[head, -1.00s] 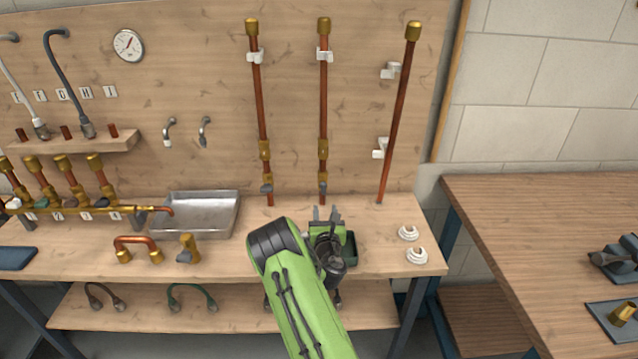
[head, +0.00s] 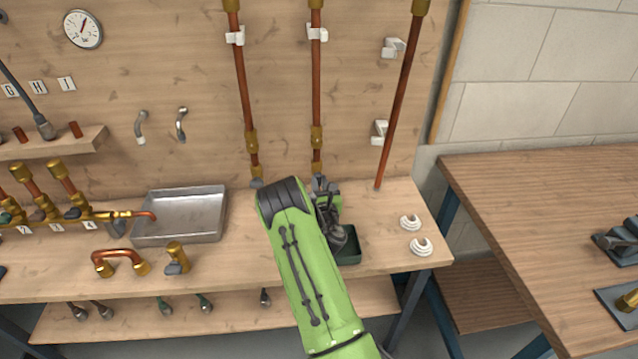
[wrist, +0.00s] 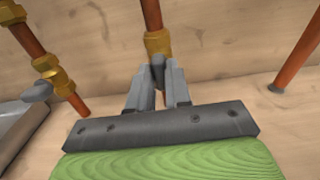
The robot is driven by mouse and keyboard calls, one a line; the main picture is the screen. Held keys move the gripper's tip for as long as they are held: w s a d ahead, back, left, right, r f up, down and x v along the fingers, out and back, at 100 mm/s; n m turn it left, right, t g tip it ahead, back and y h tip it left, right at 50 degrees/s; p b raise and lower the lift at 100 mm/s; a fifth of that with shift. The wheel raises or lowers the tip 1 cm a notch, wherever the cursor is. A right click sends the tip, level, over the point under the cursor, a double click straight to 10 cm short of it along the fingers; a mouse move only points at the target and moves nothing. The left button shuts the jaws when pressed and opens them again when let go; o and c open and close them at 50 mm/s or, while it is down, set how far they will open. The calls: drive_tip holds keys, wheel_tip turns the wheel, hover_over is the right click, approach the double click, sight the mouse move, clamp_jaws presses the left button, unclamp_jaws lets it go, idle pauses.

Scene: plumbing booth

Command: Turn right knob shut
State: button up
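Two vertical copper pipes with brass valves and grey knobs stand against the wooden back wall. The left knob (head: 256,183) is free; it also shows in the wrist view (wrist: 37,91). The right knob (wrist: 158,68), grey, sits below the brass valve of the middle pipe (head: 316,138); in the head view it is largely hidden by my gripper (head: 321,184). In the wrist view my gripper (wrist: 159,80) has one finger on each side of the right knob, with a narrow gap between them that the knob fills. The fingers look closed on it.
A third copper pipe (head: 397,100) leans to the right. A metal tray (head: 181,238) lies at the left. A dark green tray (head: 348,255) is beside my arm. Two white fittings (head: 420,247) lie on the right of the bench.

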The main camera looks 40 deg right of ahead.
clamp_jaws()
drive_tip(key=shift+m, duration=0.3)
drive_tip(key=m+b, duration=0.1)
drive_tip(key=m, duration=0.2)
drive_tip(key=shift+b, duration=0.35)
drive_tip(key=m+b, duration=0.1)
drive_tip(key=m, duration=0.4)
drive_tip(key=shift+d+f, duration=0.1)
drive_tip(key=shift+d, duration=0.05)
drive_tip(key=m+b, duration=0.1)
drive_tip(key=m, duration=0.3)
drive_tip(key=shift+s+m, duration=0.1)
drive_tip(key=shift+m, duration=0.2)
drive_tip(key=m+b, duration=0.1)
drive_tip(key=m, duration=0.3)
drive_tip(key=shift+f+m, duration=0.15)
drive_tip(key=shift+m, duration=0.15)
